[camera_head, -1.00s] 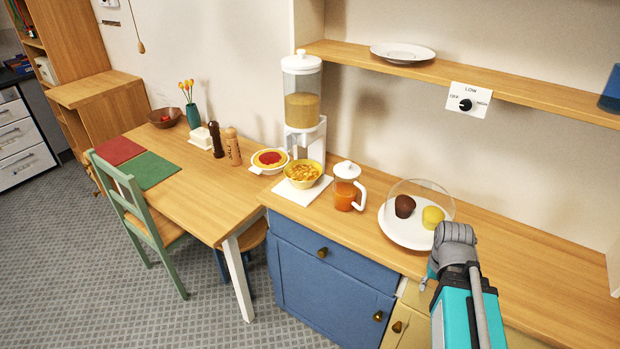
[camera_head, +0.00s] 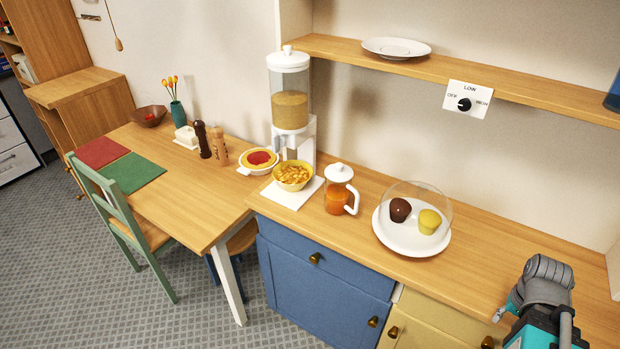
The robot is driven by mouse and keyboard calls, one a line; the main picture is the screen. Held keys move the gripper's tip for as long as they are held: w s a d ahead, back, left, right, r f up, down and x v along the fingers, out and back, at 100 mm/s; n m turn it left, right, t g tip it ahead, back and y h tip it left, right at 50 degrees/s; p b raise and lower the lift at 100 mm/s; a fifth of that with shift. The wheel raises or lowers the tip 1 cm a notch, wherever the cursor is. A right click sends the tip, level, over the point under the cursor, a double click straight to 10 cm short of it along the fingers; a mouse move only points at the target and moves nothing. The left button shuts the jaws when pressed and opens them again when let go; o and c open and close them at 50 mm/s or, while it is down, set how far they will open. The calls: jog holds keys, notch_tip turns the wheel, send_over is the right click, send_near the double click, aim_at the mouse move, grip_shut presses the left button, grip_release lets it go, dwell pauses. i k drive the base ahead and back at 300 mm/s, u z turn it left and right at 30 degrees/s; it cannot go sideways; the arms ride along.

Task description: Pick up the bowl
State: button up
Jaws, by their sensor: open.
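A yellow bowl (camera_head: 293,176) filled with cereal flakes stands upright on a white square base under the cereal dispenser (camera_head: 290,110). A brown wooden bowl (camera_head: 149,117) with something red in it stands at the far end of the wooden table. Part of my arm, grey and teal, shows at the lower right, well to the right of both bowls. My gripper's fingers do not show. Nothing of mine touches either bowl.
A juice jug (camera_head: 339,190) stands just right of the yellow bowl, and a pie dish (camera_head: 259,161) just left. A plate (camera_head: 411,239) with two muffins under a clear dome is further right. A shelf (camera_head: 450,70) overhangs the counter.

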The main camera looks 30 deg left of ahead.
aim_at(293, 176)
jog(key=z, duration=0.85)
jog(key=k, duration=1)
jog(key=u, duration=0.95)
jog(key=i, duration=0.15)
jog(key=u, duration=0.65)
